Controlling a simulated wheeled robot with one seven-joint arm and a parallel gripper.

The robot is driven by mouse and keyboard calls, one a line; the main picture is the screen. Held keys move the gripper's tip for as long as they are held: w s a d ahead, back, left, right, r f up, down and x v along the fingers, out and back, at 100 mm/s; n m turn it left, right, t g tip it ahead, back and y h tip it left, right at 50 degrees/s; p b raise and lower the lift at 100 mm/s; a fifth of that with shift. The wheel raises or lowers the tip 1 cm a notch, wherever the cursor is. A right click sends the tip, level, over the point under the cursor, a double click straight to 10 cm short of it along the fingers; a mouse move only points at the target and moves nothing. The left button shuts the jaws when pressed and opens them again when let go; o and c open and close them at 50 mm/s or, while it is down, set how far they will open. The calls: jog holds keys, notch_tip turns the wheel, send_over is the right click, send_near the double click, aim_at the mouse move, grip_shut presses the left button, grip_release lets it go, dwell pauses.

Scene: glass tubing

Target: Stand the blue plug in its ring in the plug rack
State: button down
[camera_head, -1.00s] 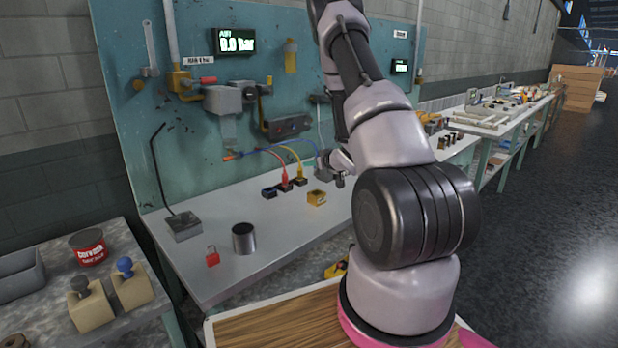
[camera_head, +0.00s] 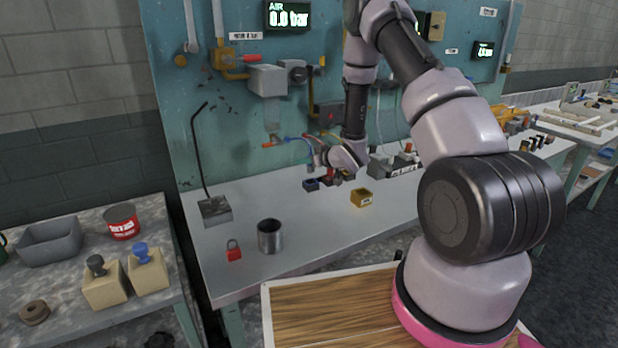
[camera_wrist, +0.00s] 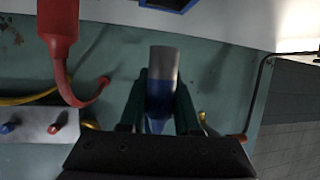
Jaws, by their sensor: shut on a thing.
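My gripper (camera_wrist: 160,108) is shut on the blue plug (camera_wrist: 159,90), which has a grey end pointing away from the gripper. In the head view my gripper (camera_head: 318,158) is above the bench, near the plug rack's blue ring block (camera_head: 310,184). The plug is apart from the block. The blue-edged ring block also shows, cut off, at the top of the wrist view (camera_wrist: 172,4). The red plug (camera_wrist: 58,25) with its red hose stands to the left in the wrist view. My gripper partly hides the rack in the head view.
A yellow box (camera_head: 361,198) sits on the bench in front of the rack. A metal cup (camera_head: 270,236), a red padlock (camera_head: 234,251) and a lamp-like stand (camera_head: 215,210) are further left. A yellow hose (camera_wrist: 28,98) passes the left of the wrist view.

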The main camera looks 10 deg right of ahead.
aim_at(306, 181)
jog(key=shift+d+f, duration=0.1)
jog(key=shift+f, duration=2.65)
jog(key=shift+f, duration=0.2)
jog(key=c, duration=0.6)
grip_release()
